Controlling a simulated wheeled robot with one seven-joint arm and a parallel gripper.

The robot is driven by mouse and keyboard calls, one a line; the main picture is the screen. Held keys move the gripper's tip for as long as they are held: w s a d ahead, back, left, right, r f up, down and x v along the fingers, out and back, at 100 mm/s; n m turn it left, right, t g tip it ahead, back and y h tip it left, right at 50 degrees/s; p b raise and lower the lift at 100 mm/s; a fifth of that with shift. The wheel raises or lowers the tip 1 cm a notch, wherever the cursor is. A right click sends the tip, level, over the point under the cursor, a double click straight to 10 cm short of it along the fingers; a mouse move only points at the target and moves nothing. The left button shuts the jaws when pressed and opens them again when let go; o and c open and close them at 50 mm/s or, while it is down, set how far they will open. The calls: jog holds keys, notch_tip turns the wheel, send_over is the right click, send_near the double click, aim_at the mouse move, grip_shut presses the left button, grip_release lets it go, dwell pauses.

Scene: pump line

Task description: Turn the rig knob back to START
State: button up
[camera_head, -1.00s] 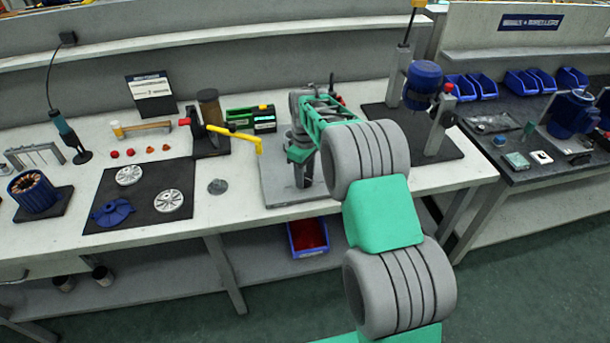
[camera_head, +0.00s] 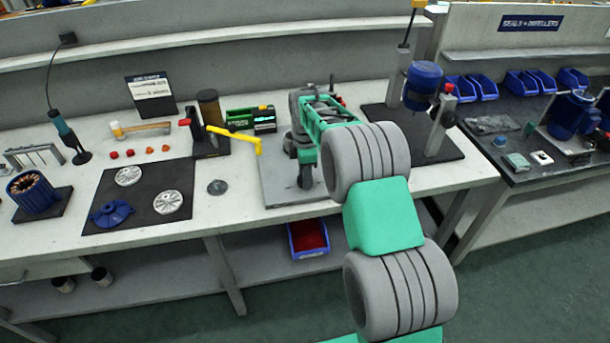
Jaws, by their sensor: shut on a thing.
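My gripper (camera_head: 305,180) points down over the grey plate (camera_head: 273,192) in the middle of the bench. Its fingers are small and dark in this view. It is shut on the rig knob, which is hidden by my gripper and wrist. The knob's pointer and the START mark cannot be read from here.
A yellow lever (camera_head: 235,138) reaches toward the plate from the left. A green case (camera_head: 250,119) stands behind it. The black mat (camera_head: 145,183) with metal discs lies left. A blue motor (camera_head: 422,78) on a stand is right of my arm.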

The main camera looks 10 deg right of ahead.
jog(key=shift+r, duration=0.1)
dwell(0.3)
jog(key=o, duration=1.4)
jog(key=shift+c, duration=0.2)
notch_tip(320, 180, up, 8)
jog(key=shift+f+b, duration=0.15)
jog(key=shift+b, duration=0.2)
